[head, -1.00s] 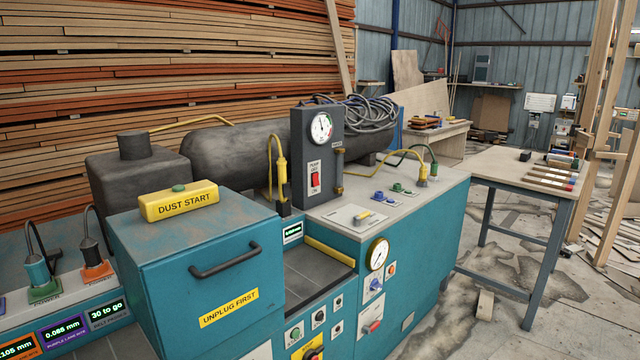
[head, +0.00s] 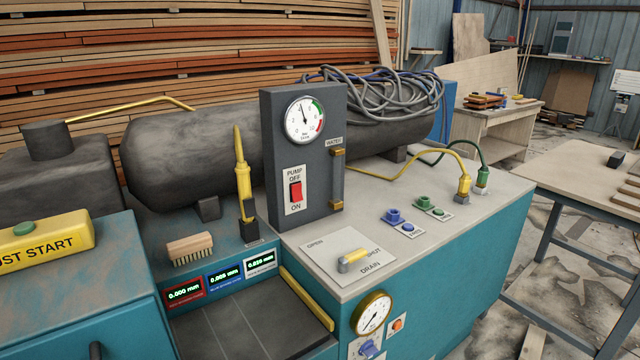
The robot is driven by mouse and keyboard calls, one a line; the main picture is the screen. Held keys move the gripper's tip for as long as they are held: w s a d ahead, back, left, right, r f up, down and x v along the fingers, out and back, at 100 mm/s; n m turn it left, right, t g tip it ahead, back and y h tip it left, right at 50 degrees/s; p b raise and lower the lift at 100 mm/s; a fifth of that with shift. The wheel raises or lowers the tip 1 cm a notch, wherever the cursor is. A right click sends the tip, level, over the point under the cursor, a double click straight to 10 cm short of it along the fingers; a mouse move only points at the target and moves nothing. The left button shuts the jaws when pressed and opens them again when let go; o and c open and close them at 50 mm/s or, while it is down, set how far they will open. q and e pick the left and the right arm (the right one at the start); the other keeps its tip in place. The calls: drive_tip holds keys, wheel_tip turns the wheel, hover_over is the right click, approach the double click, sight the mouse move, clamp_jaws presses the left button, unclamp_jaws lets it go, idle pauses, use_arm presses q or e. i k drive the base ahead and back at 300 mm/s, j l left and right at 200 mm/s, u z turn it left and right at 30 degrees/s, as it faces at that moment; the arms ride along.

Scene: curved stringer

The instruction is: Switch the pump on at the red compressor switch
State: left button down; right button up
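The red compressor switch (head: 296,191) sits on a white plate marked PUMP, OFF above and ON below. The plate is on the front of a dark grey upright panel (head: 262,150). I cannot tell for sure which way the rocker is pressed. Above it a round white pressure gauge (head: 304,120) has its needle pointing up, slightly left. A sight tube marked WATER (head: 337,180) is on the panel's right side. A dark tank (head: 180,150) lies behind the panel. Neither of my grippers shows in the head view.
A drain lever (head: 354,260) with a yellow handle lies on the grey top in front of the panel. Blue and green knobs (head: 393,216) are at right. Space before the switch looks clear.

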sight(297, 194)
drive_tip(key=i+l+u, duration=0.15)
drive_tip(key=i+l, duration=0.55)
drive_tip(key=l, duration=0.1)
